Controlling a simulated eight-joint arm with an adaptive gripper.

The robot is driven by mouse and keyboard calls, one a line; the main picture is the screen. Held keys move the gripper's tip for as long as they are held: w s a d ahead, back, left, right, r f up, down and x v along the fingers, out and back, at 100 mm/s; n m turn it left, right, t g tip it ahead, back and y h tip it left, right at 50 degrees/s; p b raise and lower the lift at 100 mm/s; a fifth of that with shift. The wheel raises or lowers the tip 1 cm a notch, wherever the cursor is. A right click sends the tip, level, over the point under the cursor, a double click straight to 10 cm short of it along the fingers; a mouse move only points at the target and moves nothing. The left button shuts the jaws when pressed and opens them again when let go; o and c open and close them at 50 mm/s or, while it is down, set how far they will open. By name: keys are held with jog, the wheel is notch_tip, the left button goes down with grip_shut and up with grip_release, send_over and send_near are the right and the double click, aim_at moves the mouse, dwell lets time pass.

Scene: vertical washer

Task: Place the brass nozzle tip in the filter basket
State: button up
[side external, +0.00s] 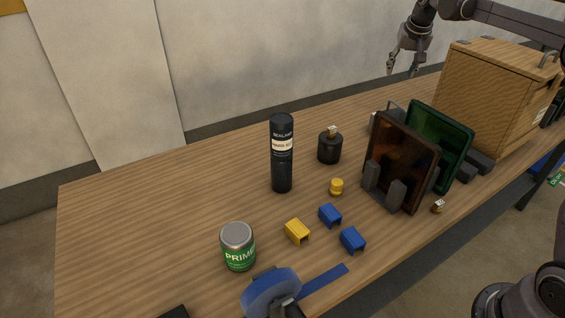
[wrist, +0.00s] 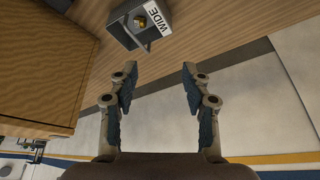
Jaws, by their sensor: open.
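My gripper (side external: 402,72) is raised beyond the table's far edge, left of the wooden crate in the side view. Its fingers are apart with nothing between them in the wrist view (wrist: 160,78). A grey open container (wrist: 131,36) with a thin handle and a white "WIDE" label stands on the table ahead of the fingers. A small brass-coloured piece (wrist: 140,21) shows at its opening; I cannot tell how deep it sits. A similar grey thing (side external: 374,121) is mostly hidden behind the panels. I cannot tell for sure which thing is the filter basket.
The wooden crate (side external: 490,95) stands close beside my gripper. Brown (side external: 402,150) and green (side external: 452,140) panels stand in a rack. A black sealant tube (side external: 282,160), black pot (side external: 330,149), yellow cylinder (side external: 336,186), primer can (side external: 238,250) and blue and yellow clips are nearer.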

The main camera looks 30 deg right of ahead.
jog(key=s+a+r+n+t+y, duration=0.15)
jog(key=s+a+n, duration=0.25)
jog(key=s+a, duration=1.05)
jog(key=s+a+f+n+t+y, duration=0.1)
jog(key=s+a+f+n+t, duration=0.1)
jog(key=s+a+f, duration=0.8)
jog(key=s+n, duration=0.1)
jog(key=s, duration=0.2)
jog(key=shift+s+a+f+n, duration=0.15)
jog(key=shift+s+a+n, duration=0.05)
jog(key=shift+a+n, duration=0.1)
